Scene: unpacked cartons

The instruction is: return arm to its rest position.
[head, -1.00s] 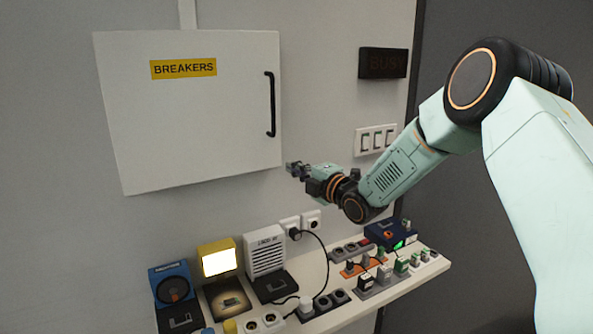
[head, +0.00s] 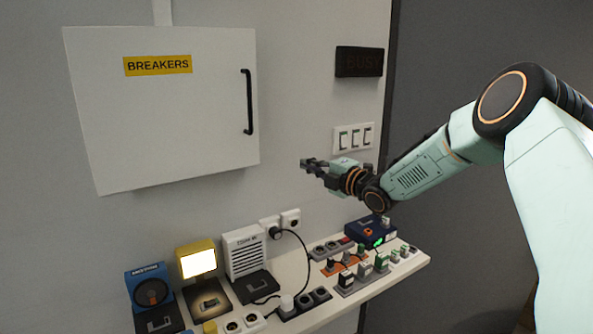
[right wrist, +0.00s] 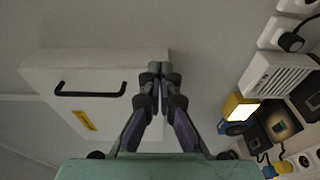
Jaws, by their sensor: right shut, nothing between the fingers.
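My right gripper (head: 306,164) is shut and empty. In the head view it hangs in front of the wall, right of the white breaker box (head: 170,110) and above the shelf, apart from both. In the right wrist view the right gripper (right wrist: 160,68) points away with its fingertips together, and the breaker box (right wrist: 110,60) shows beyond it with its door closed. My right arm reaches in from the right edge of the head view. My left gripper is not in view.
A shelf (head: 345,305) below the gripper holds a lit yellow lamp (head: 198,262), a white speaker box (head: 243,250), a blue device (head: 150,290) and several sockets and plugs. Light switches (head: 354,137) and a dark BUSY sign (head: 359,62) are on the wall behind.

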